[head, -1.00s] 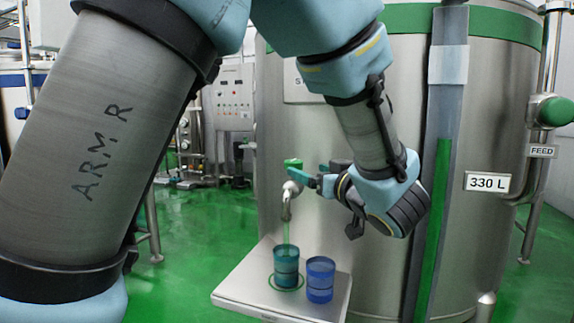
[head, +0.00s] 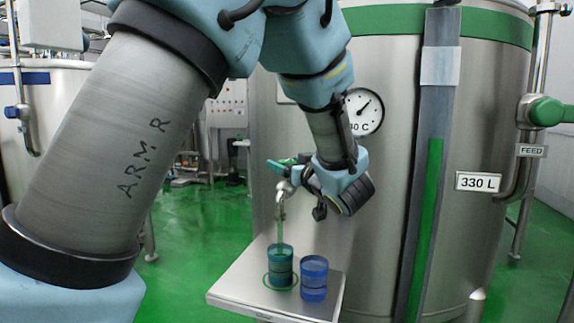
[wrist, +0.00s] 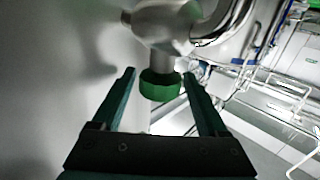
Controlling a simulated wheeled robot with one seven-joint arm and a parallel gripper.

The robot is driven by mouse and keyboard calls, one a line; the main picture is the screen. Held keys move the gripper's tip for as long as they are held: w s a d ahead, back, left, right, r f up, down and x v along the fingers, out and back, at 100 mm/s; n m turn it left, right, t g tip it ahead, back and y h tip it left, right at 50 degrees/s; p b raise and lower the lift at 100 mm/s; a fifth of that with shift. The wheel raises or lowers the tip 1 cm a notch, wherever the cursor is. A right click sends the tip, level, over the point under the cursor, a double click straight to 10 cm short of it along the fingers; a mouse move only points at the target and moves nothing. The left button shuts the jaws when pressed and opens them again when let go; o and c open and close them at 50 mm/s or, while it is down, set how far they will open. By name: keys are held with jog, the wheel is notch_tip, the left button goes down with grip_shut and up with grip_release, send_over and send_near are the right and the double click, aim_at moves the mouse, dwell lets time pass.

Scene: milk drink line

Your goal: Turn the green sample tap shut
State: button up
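The sample tap (head: 281,190) sticks out of the steel tank's front, its spout pointing down. A thin green stream (head: 280,230) runs from it into a teal cup (head: 280,266) on the tray. The tap's green knob (wrist: 160,85) shows in the wrist view between the two fingers of my gripper (wrist: 158,72). The fingers are open, one on each side of it, with a small gap visible on at least the left. In the head view my gripper (head: 285,169) is at the tap's top and the knob is largely hidden.
A blue cup (head: 314,278) stands right of the teal cup on the steel tray (head: 235,290). A green ring is marked under the teal cup. The tank (head: 385,190) carries a dial gauge (head: 363,112) and a tall level strip (head: 432,180). A feed pipe (head: 520,170) stands at right.

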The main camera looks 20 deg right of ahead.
grip_shut()
dwell(0.4)
